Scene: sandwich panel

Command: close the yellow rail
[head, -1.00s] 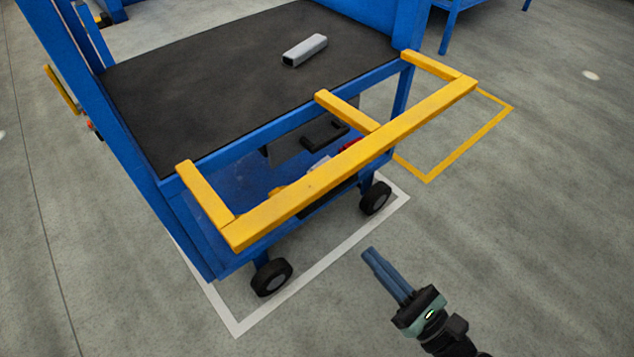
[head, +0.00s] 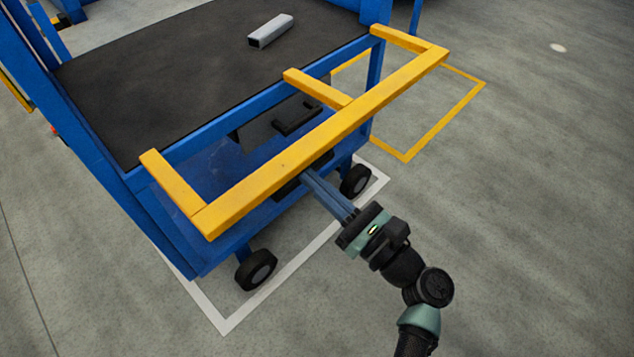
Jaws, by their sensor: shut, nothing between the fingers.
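The yellow rail (head: 322,143) is a long bar on three short arms, sticking out from the front edge of the blue cart (head: 180,152). My gripper (head: 308,174) is shut and empty. In the head view its fingertips show just in front of and below the middle of the rail's long bar. I cannot tell whether they touch it. The wrist and arm reach in from the lower right.
A grey metal tube (head: 270,31) lies on the cart's black top (head: 150,95). Black wheels (head: 256,269) stand inside a white floor outline (head: 285,283). A yellow floor outline (head: 441,127) lies to the right. The grey floor in front is clear.

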